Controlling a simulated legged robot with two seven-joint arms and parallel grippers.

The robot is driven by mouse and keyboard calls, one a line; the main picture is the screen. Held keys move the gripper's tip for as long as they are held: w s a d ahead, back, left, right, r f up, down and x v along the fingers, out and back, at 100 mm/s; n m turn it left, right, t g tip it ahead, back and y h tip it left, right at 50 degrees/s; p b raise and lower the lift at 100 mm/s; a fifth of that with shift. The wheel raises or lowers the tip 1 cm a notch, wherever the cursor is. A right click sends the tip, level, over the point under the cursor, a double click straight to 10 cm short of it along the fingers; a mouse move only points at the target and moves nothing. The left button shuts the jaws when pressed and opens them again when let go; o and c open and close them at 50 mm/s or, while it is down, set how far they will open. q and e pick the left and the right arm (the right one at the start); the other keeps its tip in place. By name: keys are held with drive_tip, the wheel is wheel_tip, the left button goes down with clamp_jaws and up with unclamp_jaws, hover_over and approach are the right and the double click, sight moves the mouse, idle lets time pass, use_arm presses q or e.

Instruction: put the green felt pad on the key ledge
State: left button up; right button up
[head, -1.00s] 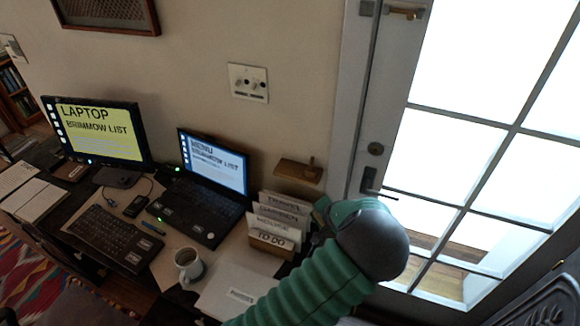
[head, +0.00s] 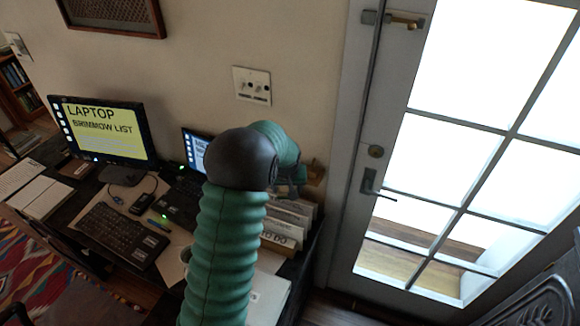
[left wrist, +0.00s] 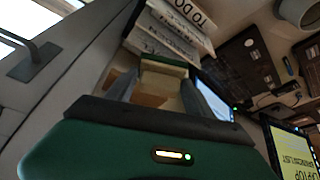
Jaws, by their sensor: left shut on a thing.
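The wooden key ledge (head: 315,173) is on the wall left of the door, partly hidden behind my left gripper (head: 290,184). In the left wrist view my left gripper (left wrist: 160,90) is shut on a small flat piece, which I take for the green felt pad (left wrist: 164,69). It looks dull olive-tan there, and its colour is hard to tell. Brown wood of the ledge shows just beyond the fingers. The gripper is close to the ledge; I cannot tell whether the pad touches it. In the head view the pad is hidden. My right gripper is not in view.
A file holder with labelled cards (head: 286,222) stands on the desk below the ledge. A laptop (head: 194,150), a monitor (head: 100,130) and a keyboard (head: 122,234) are further left. The glazed door's handle (head: 372,184) is to the right.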

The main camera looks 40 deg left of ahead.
use_arm(q)
drive_tip(key=w+a+p, duration=0.1)
drive_tip(key=w+a, duration=0.2)
drive_tip(key=w+a+f+p, duration=0.1)
drive_tip(key=w+a+p, duration=0.1)
drive_tip(key=w+a, duration=0.1)
drive_tip(key=w+a+p, duration=0.2)
drive_tip(key=w+a, duration=0.1)
drive_tip(key=w, duration=0.1)
drive_tip(key=shift+w+a+f, duration=0.25)
drive_tip(key=shift+w+a, duration=0.1)
wheel_tip(320, 180, down, 3)
drive_tip(key=shift+f+p, duration=0.2)
drive_tip(key=shift+p, duration=0.8)
drive_tip(key=o, duration=1.2)
